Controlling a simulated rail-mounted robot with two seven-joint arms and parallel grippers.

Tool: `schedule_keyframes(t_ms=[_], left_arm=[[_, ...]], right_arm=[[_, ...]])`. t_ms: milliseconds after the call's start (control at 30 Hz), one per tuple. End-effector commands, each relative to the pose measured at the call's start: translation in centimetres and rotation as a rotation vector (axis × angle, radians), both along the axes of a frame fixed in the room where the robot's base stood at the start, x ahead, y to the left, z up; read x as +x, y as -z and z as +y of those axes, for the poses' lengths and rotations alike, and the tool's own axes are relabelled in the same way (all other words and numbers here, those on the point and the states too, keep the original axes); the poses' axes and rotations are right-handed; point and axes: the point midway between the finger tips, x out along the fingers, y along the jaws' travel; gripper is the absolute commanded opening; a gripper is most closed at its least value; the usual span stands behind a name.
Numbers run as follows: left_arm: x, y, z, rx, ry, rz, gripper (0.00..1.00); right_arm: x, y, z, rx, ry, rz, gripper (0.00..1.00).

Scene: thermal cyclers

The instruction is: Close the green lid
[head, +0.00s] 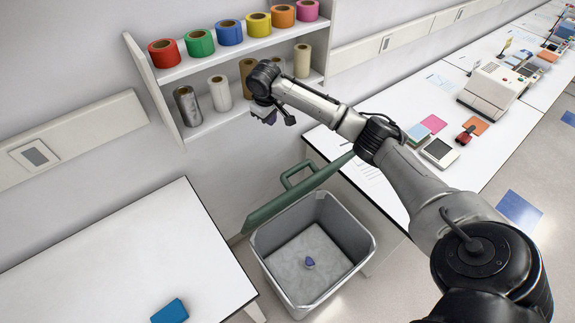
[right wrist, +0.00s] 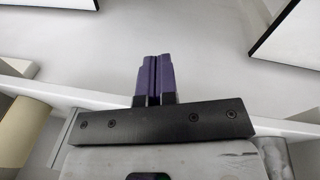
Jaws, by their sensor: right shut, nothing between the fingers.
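The green lid (head: 296,195) stands raised at the back edge of a grey bin (head: 361,262), seen nearly edge-on, with a green loop handle on its far side. The bin is open at the top, and a small blue-purple object (head: 309,262) lies on its floor. My right gripper (head: 270,118) is up near the wall shelf, above and behind the lid and apart from it. In the right wrist view its purple fingers (right wrist: 154,76) are shut together with nothing between them. The lid is not recognizable in that view. My left gripper is not in view.
A wall shelf (head: 225,62) with coloured rolls is close to my right gripper. White tables stand left (head: 120,260) and right (head: 345,150) of the bin. A blue box (head: 170,311) lies on the left table; devices stand on the right one.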

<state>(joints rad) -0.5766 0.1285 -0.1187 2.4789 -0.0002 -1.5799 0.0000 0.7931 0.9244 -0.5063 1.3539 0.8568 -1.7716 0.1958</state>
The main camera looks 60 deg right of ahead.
Motion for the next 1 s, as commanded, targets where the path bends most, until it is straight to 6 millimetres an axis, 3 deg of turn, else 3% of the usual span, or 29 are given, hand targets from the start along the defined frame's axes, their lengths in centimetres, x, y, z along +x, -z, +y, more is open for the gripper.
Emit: schedule_keyframes(t_ms=[100,300,467,900,1000], left_arm=[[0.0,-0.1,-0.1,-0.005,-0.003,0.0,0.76],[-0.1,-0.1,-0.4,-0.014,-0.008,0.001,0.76],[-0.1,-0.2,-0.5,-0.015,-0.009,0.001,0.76],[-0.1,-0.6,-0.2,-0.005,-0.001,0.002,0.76],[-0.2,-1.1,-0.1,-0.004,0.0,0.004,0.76]], right_arm=[[-1.8,2.0,-0.9,0.126,0.131,0.108,0.0],[-3.1,3.1,-0.4,0.222,0.25,0.185,0.0],[-3.4,4.8,-0.2,0.222,0.268,0.19,0.0],[-4.4,12.8,0.3,0.221,0.266,0.188,0.0],[-5.6,13.3,0.6,0.217,0.264,0.187,0.0]])
